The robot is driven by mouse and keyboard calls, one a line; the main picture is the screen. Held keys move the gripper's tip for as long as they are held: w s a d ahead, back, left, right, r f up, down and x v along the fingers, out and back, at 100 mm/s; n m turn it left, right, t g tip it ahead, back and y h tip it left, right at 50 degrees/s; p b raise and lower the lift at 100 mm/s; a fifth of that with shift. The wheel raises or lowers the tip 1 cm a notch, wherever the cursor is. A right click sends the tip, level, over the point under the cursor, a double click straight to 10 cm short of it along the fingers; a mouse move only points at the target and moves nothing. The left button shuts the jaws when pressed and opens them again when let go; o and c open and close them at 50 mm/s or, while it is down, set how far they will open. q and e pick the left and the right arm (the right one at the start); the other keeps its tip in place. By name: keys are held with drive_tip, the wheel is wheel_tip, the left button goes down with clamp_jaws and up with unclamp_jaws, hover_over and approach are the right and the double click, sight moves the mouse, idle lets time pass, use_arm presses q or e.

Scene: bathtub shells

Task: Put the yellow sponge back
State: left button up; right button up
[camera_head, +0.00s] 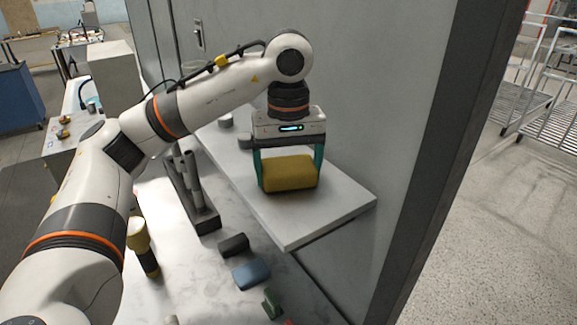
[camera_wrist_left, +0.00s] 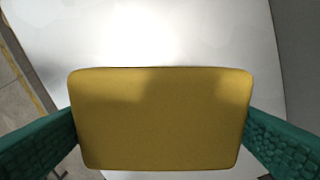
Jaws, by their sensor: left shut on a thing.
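The yellow sponge (camera_head: 289,174) is a rounded block at the white shelf (camera_head: 347,204) in the head view. My left gripper (camera_head: 289,170) comes down from above, with a green finger on each side of the sponge, and is shut on it. In the left wrist view the sponge (camera_wrist_left: 160,118) fills the middle between the two green fingers, with the pale shelf surface behind it. I cannot tell whether the sponge's underside touches the shelf. My right gripper is not in view.
On the lower marble counter (camera_head: 215,262) are a dark block (camera_head: 233,245), a blue block (camera_head: 251,274), a green block (camera_head: 272,303) and a yellow-black tool (camera_head: 143,247). A dark rack (camera_head: 197,203) stands beside the shelf. A grey wall (camera_head: 390,90) rises behind; the shelf's front end is clear.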

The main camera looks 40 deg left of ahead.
sight(289, 164)
use_arm(q)
drive_tip(key=o, duration=0.8)
drive_tip(key=shift+r, duration=0.5)
wheel_tip(289, 164, up, 11)
drive_tip(key=p, duration=0.2)
drive_tip(key=shift+p, duration=0.3)
